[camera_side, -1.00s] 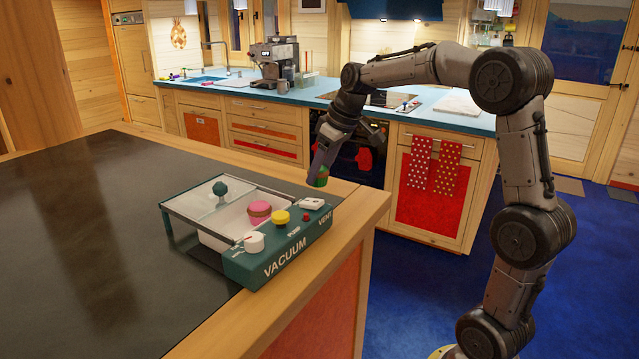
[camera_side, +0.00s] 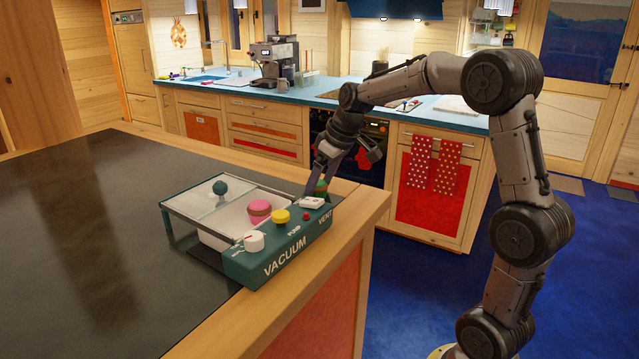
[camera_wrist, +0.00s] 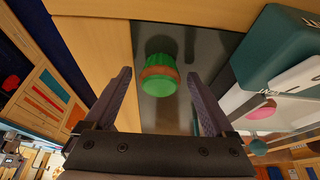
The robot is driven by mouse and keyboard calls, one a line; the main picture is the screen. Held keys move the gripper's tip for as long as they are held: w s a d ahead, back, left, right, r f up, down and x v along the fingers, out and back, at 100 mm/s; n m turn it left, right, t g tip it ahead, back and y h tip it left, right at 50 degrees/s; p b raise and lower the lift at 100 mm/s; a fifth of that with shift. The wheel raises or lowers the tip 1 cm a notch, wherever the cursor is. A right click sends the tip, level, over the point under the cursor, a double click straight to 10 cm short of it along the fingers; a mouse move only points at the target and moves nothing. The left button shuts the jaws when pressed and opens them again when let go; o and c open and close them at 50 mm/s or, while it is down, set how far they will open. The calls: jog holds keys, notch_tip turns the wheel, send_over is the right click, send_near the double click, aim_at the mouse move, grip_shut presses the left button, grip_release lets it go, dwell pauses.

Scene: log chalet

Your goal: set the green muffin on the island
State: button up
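The green muffin (camera_wrist: 160,82) has a brown band around its middle. In the wrist view it stands on the dark top of the island (camera_wrist: 205,50), near the wooden edge. In the side view the muffin (camera_side: 321,187) shows just behind the far right corner of the vacuum machine, which partly hides it. My gripper (camera_wrist: 159,75) is open, with one finger on each side of the muffin and a visible gap to both. In the side view my gripper (camera_side: 313,186) is low over the island edge.
A teal vacuum machine (camera_side: 283,254) with a clear lid, knobs and a pink muffin (camera_side: 259,210) inside stands close beside the green muffin. The island's dark top (camera_side: 75,240) is clear to the left. A counter with a coffee machine (camera_side: 276,62) is behind.

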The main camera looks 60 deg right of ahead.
jog(key=v, duration=1.1)
jog(key=s+a, duration=0.5)
jog(key=a, duration=0.1)
jog(key=s+a+f, duration=0.5)
jog(key=s, duration=0.3)
jog(key=s+a+f+t, duration=0.1)
jog(key=s+a+f, duration=0.4)
jog(key=s, duration=0.3)
jog(key=shift+c, duration=0.3)
